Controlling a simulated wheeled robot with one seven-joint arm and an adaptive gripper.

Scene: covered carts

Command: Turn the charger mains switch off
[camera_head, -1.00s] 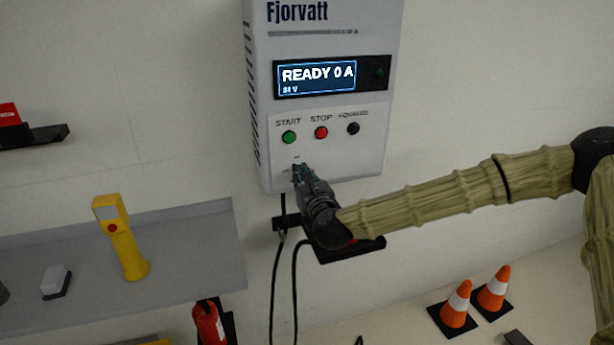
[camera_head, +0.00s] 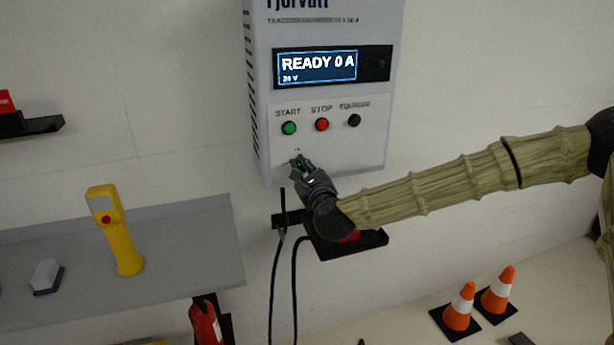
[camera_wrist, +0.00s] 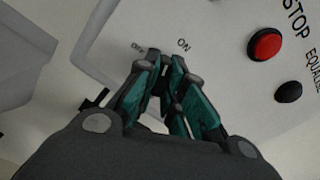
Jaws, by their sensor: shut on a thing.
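The charger (camera_head: 330,158) is a pale wall box in the head view. Its lit display (camera_head: 317,67) reads READY 0 A and 24 V. My gripper (camera_head: 298,160) is at the lower left of its front panel, below the green START button (camera_head: 289,128). In the wrist view, the fingertips of my gripper (camera_wrist: 164,60) are closed together at the panel, between the OFF label (camera_wrist: 138,47) and the ON label (camera_wrist: 184,45). They are shut on the mains switch, which is mostly hidden between the fingers, so its position cannot be told.
The red STOP button (camera_head: 321,124) and black EQUALIZE button (camera_head: 354,120) are right of START. Black cables hang below the charger. A grey shelf (camera_head: 180,250) at left holds a yellow handheld device (camera_head: 117,235). Orange cones (camera_head: 460,305) stand at lower right.

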